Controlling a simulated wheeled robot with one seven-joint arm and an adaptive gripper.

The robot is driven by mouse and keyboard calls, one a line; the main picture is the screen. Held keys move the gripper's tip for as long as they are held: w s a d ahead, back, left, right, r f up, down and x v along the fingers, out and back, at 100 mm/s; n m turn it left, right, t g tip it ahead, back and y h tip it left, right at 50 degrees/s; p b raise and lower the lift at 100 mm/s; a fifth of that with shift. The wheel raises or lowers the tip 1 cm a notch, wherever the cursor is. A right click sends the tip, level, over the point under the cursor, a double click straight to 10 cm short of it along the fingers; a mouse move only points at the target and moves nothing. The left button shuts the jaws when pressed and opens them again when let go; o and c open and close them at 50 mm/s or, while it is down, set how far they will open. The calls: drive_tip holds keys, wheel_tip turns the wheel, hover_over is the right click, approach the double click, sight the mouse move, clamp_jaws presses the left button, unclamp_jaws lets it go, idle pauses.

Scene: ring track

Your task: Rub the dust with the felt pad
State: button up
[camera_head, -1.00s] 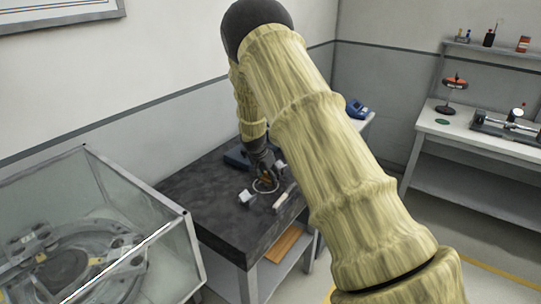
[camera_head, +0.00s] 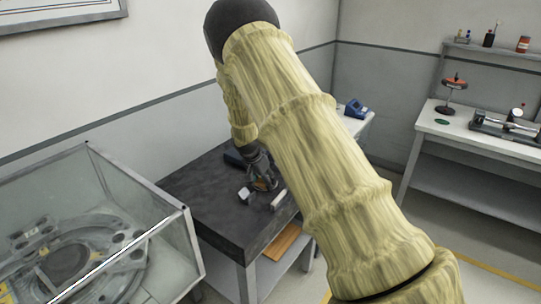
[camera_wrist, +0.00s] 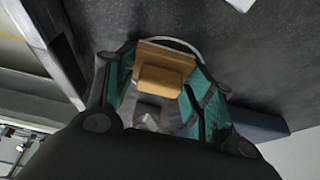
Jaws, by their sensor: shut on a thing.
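My gripper (camera_head: 260,176) is low over the dark table top (camera_head: 215,215). In the wrist view its green-lined fingers (camera_wrist: 165,82) are shut on a tan block (camera_wrist: 163,75), which I take to be the felt pad. In the head view the tan block (camera_head: 262,186) shows small below the fingers. A thin pale ring edge (camera_wrist: 178,42) curves just past the block, partly hidden by it. I cannot make out the dust, nor whether the pad touches the table.
A white block (camera_head: 244,194) and a pale bar (camera_head: 279,200) lie close by the gripper. A dark blue object (camera_head: 234,157) lies farther back. A glass-walled case (camera_head: 150,235) stands at left. The table's front left is clear.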

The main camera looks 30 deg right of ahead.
drive_tip(key=shift+s+a, duration=0.2)
drive_tip(key=shift+a, duration=0.6)
drive_tip(key=shift+s+a, duration=0.25)
drive_tip(key=shift+w+d, duration=0.15)
drive_tip(key=shift+d, duration=0.05)
drive_tip(key=shift+w+d, duration=0.25)
drive_tip(key=shift+d, duration=0.5)
drive_tip(key=shift+w+d, duration=0.2)
drive_tip(key=shift+d, duration=0.55)
drive_tip(key=shift+w+d, duration=0.25)
drive_tip(key=shift+d, duration=0.25)
drive_tip(key=shift+w+d, duration=0.25)
drive_tip(key=shift+d, duration=0.2)
drive_tip(key=shift+w+d, duration=0.2)
drive_tip(key=shift+d, duration=0.35)
drive_tip(key=shift+w+d, duration=0.2)
drive_tip(key=shift+d, duration=0.3)
drive_tip(key=shift+w+d+r, duration=0.15)
drive_tip(key=shift+d+r, duration=0.05)
drive_tip(key=shift+r, duration=0.05)
wheel_tip(320, 180, up, 4)
drive_tip(key=shift+a+p, duration=0.15)
drive_tip(key=shift+p, duration=0.85)
drive_tip(key=shift+r+p, duration=0.4)
drive_tip(key=shift+r, duration=0.2)
wheel_tip(320, 180, up, 2)
drive_tip(key=shift+r+p, duration=0.15)
drive_tip(key=shift+p, duration=0.35)
